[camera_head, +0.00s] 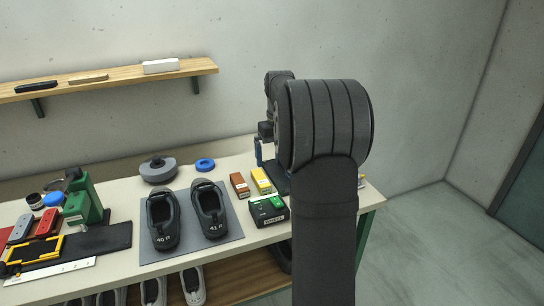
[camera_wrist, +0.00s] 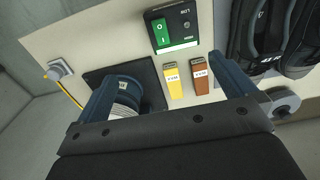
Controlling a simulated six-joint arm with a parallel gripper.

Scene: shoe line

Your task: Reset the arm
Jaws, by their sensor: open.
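My gripper (camera_wrist: 170,72) shows in the wrist view with its two blue fingers spread wide apart and nothing held between them. It is over the right part of the workbench (camera_wrist: 135,57). A yellow box (camera_wrist: 174,82) and a brown box (camera_wrist: 200,78) appear between the fingers, apart from them. In the head view my gripper (camera_head: 259,152) is at the bench's right side, mostly hidden behind my own dark arm.
A black box with a green switch (camera_head: 268,211) stands beside the yellow box (camera_head: 261,181) and brown box (camera_head: 240,185). A white ribbed round item (camera_wrist: 124,97) is near the left finger on a black pad. Two shoes (camera_head: 162,222) lie on a grey mat (camera_head: 227,238). A shelf (camera_head: 115,80) is above.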

